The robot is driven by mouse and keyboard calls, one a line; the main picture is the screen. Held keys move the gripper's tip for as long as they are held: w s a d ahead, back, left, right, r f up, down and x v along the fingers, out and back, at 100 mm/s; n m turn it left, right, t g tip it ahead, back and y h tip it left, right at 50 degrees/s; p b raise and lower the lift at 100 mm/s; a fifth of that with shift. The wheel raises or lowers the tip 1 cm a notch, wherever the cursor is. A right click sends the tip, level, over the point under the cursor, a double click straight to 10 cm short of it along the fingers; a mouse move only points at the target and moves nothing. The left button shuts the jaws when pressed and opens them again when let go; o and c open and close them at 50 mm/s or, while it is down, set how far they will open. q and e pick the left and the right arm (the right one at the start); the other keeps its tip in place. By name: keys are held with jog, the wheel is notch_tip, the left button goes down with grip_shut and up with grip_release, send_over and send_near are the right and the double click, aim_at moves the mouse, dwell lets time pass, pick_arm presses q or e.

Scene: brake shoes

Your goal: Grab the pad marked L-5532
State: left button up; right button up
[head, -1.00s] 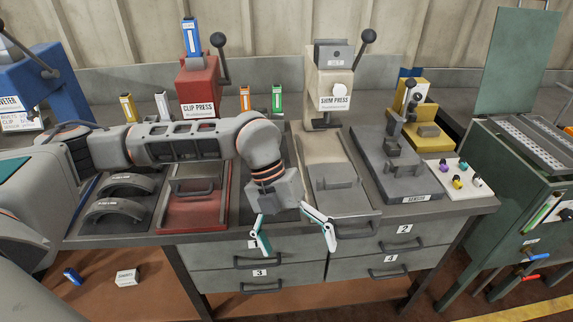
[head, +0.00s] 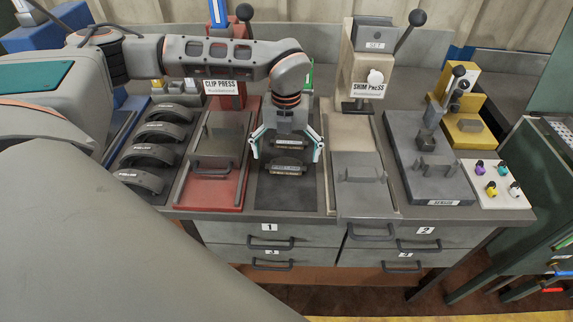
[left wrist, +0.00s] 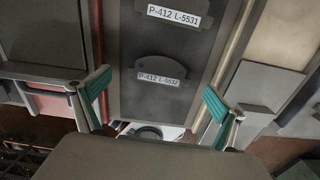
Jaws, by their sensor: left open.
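The pad marked L-5532 (left wrist: 160,71) is a dark, arched piece with a white label in the left wrist view. It lies on a dark mat (head: 288,199), and the front pad (head: 286,167) in the head view appears to be the same one. A second pad, marked L-5531 (left wrist: 174,14), lies behind it. My left gripper (head: 288,152) is open and empty, its teal-lined fingers spread to either side above the two pads. In the left wrist view, the open fingers (left wrist: 157,88) flank the near side of L-5532. My right gripper is not in view.
A red clip press (head: 210,190) stands left of the mat and a cream shim press (head: 352,140) right of it. Several brake shoes (head: 140,180) lie at the left. A grey sensor fixture (head: 430,175) stands further right. Drawers with handles are below the bench edge.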

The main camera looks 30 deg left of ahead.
aim_at(286, 166)
pick_arm(q)
jog(key=shift+f, duration=1.4)
jog(key=c, duration=1.4)
jog(key=shift+r, duration=0.15)
